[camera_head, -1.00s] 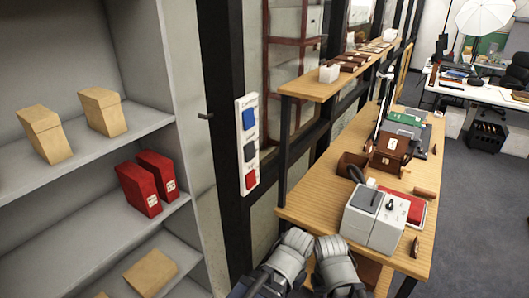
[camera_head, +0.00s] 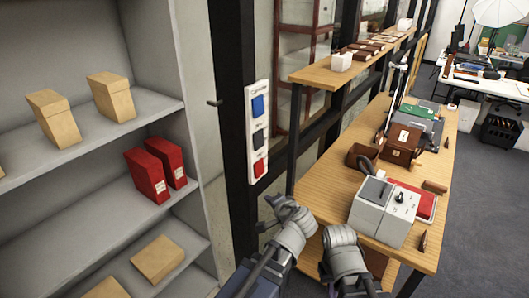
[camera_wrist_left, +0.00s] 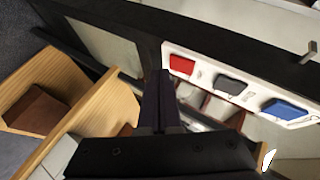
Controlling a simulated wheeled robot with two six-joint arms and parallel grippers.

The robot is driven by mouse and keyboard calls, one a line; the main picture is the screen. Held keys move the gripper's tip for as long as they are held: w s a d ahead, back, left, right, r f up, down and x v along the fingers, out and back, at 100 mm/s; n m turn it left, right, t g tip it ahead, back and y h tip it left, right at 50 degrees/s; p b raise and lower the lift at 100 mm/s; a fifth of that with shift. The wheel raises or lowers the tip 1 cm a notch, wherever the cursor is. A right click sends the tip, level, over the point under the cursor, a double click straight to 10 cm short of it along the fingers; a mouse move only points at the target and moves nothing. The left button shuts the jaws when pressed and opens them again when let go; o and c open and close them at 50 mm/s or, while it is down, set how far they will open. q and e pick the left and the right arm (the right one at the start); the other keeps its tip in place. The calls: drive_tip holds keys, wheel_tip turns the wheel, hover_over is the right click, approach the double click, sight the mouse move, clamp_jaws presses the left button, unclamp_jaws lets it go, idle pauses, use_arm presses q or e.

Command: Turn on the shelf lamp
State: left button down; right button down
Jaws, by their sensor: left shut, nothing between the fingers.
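A white switch panel (camera_head: 257,130) is fixed upright on the dark post. It carries a blue switch (camera_head: 258,106), a dark grey switch (camera_head: 258,138) and a red switch (camera_head: 259,168), top to bottom; their small labels are not clearly readable. My left gripper (camera_head: 272,206) is shut and empty, just below the panel. In the left wrist view its shut fingers (camera_wrist_left: 160,88) point towards the panel's red end, beside the red switch (camera_wrist_left: 181,64); contact cannot be told. My right arm's wrist (camera_head: 341,238) is low in the middle; its fingers cannot be made out. No shelf lamp can be identified.
Grey shelving (camera_head: 190,110) with tan boxes and red boxes (camera_head: 158,170) stands left of the post. A wooden desk (camera_head: 325,180) with a grey-white device (camera_head: 385,212) is at right, under a raised wooden shelf (camera_head: 315,75). Clear floor lies at far right.

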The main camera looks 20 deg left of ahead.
use_arm(q)
drive_tip(key=w+d+r+m+t, duration=0.1)
drive_tip(key=w+r+m+t, duration=0.4)
drive_tip(key=r, duration=0.3)
drive_tip(key=shift+w+d+r+t, duration=0.25)
drive_tip(key=shift+w+r+t, duration=0.05)
drive_tip(key=shift+w, duration=0.15)
drive_tip(key=b, duration=0.1)
approach(263, 145)
drive_tip(key=w, duration=0.4)
drive_tip(key=shift+w+a+b, duration=0.15)
drive_tip(key=shift+w+a, duration=0.1)
drive_tip(key=shift+a, duration=0.45)
drive_tip(key=shift+w+a+b, duration=0.15)
drive_tip(key=shift+w+a, duration=0.1)
drive_tip(key=shift+a, duration=0.4)
drive_tip(key=shift+f, duration=0.1)
